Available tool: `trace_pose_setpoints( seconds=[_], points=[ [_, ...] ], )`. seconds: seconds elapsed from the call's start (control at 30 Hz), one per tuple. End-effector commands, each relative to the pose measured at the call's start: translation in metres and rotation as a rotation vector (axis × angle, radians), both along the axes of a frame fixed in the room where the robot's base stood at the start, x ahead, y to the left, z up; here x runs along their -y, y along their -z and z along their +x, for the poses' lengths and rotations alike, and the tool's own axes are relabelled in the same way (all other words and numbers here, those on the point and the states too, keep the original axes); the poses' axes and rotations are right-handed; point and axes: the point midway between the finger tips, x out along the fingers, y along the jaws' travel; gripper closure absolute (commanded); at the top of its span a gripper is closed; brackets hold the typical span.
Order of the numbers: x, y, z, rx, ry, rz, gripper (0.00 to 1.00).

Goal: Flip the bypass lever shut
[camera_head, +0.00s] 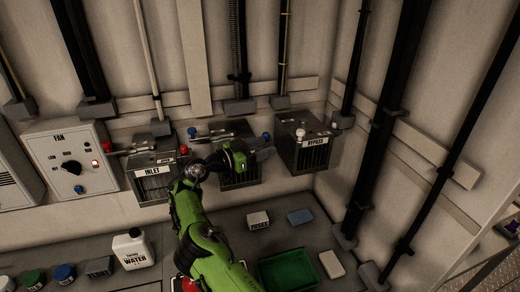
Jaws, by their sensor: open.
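The bypass box (315,155) is the rightmost of three grey boxes on the back wall, with a BYPASS label and a slatted front. A white knob (300,132) stands at its upper left, apparently the end of the bypass lever. The rest of that lever is too dark to make out. My green arm reaches up from the bottom, and my gripper (262,155) is in front of the middle box (240,178), left of the bypass box and apart from the white knob. Its fingers are dark and hard to see; it is open, with nothing visibly held.
The inlet box (152,185) has a red-knobbed lever; blue knobs show at the middle box. A fan panel (70,165) is at left. A water jug (133,248), a green tray (287,272) and small boxes stand on the bench. Vertical pipes (385,120) rise at right.

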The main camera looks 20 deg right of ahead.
Motion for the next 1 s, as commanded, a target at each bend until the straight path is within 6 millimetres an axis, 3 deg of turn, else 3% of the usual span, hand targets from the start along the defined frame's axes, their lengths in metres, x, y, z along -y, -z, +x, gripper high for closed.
trace_pose_setpoints(
  seconds=[0.33,0.47,0.67,0.73,0.87,1.0],
  points=[
    [-0.009,0.000,-0.001,0.000,0.000,0.000,0.47],
    [0.005,-0.008,-0.008,-0.016,0.027,0.040,0.67],
    [0.070,-0.029,-0.055,-0.150,0.113,0.322,0.97],
    [0.084,-0.030,-0.074,-0.205,0.108,0.437,1.00],
    [0.094,-0.029,-0.109,-0.302,0.043,0.642,1.00],
    [0.084,-0.028,-0.146,-0.396,-0.096,0.832,1.00]
  ],
)
